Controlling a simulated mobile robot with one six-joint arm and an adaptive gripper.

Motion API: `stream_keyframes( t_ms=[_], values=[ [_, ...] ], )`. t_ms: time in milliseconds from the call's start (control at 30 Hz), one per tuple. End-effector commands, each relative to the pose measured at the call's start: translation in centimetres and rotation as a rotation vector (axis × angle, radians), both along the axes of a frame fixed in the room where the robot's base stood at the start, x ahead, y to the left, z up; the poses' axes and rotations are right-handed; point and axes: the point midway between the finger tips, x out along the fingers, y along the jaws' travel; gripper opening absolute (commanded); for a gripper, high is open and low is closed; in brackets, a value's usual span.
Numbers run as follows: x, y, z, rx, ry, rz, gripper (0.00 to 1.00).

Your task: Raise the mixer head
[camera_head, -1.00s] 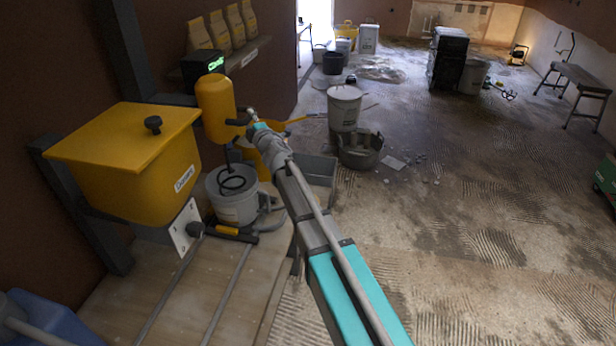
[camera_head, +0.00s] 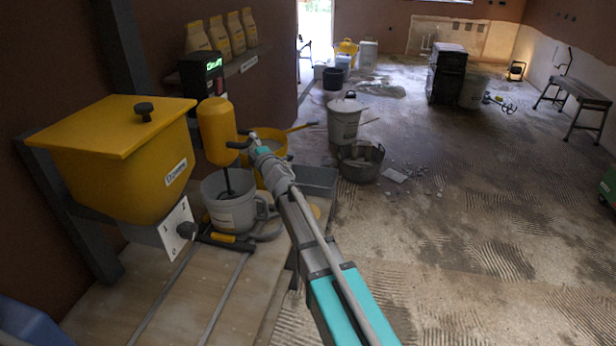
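The mixer head (camera_head: 217,132) is a rounded yellow body left of centre. A dark shaft runs down from it into the grey bucket (camera_head: 229,206), and its lower end is hidden inside. A dark handle (camera_head: 238,144) sticks out from the head's right side. My gripper (camera_head: 253,142) is at this handle's right end, close to or touching it. The fingers are too small and hidden to show whether they are open or shut.
A yellow hopper (camera_head: 115,160) with a knobbed lid and a dial plate (camera_head: 178,229) stand left of the bucket. A yellow tub (camera_head: 268,146) is behind my gripper. A dark display box (camera_head: 203,77) is above the head.

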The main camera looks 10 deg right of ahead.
Motion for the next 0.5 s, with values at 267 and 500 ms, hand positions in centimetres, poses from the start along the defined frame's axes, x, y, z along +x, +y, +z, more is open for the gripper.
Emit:
stream_keyframes(
  t_ms=[267,500],
  values=[
    [-4.1,-1.7,-0.5,0.001,-0.001,0.000,0.65],
    [-7.2,-2.9,-1.0,0.001,-0.001,0.001,0.65]
  ],
)
